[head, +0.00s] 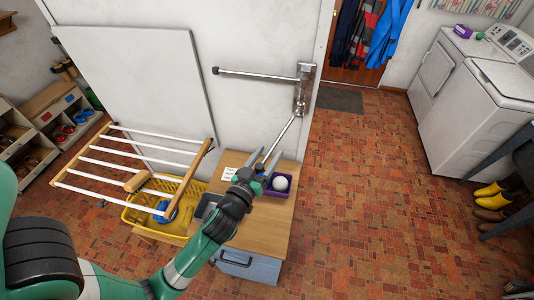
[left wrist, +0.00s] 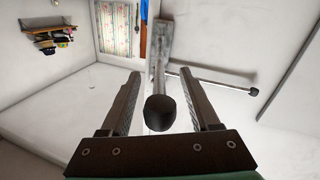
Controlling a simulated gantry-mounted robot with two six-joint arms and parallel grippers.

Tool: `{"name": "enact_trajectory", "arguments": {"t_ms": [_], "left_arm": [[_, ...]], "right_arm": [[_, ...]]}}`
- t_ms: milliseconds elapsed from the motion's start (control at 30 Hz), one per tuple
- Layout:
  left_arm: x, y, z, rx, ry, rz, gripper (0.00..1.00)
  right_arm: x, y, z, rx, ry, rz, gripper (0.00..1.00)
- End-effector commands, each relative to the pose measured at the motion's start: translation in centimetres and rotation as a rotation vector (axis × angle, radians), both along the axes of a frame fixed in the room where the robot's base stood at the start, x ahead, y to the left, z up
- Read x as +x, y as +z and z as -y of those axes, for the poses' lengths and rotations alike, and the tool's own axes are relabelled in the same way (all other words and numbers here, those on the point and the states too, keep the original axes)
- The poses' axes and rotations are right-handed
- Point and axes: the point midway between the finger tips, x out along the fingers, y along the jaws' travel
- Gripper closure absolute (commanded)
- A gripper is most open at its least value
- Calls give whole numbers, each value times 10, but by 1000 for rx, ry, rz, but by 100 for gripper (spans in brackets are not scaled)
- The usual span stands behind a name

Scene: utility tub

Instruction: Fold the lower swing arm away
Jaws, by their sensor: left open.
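A metal wall bracket (head: 303,88) carries two chrome swing arms. The upper swing arm (head: 258,75) lies along the wall, pointing left. The lower swing arm (head: 284,132) sticks out from the wall towards me, its end close to my left gripper (head: 262,172). In the left wrist view the lower arm's dark end cap (left wrist: 160,112) shows between the two open fingers of my left gripper (left wrist: 160,78), with a gap on each side. The upper arm (left wrist: 220,82) and bracket (left wrist: 160,50) show beyond. My right gripper is not in view.
A wooden-topped cabinet (head: 270,222) stands below my left gripper, with a purple tray (head: 279,193) holding a white ball. A drying rack (head: 128,150) and yellow basket (head: 143,218) stand left of it. The tiled floor (head: 360,190) to the right is open.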

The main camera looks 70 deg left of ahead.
Motion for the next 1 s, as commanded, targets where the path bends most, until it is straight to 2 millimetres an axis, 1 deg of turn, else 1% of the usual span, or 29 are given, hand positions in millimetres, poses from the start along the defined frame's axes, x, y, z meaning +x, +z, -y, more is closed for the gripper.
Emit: {"name": "enact_trajectory", "arguments": {"t_ms": [167,200,367,500,533,1000], "left_arm": [[0,0,0,0,0,0,38],[0,0,0,0,0,0,45],[0,0,0,0,0,0,74],[0,0,0,0,0,0,99],[0,0,0,0,0,0,100],[0,0,0,0,0,1,100]], "right_arm": [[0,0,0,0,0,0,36],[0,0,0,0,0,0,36],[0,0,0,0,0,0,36],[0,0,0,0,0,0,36],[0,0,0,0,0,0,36],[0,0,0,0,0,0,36]]}}
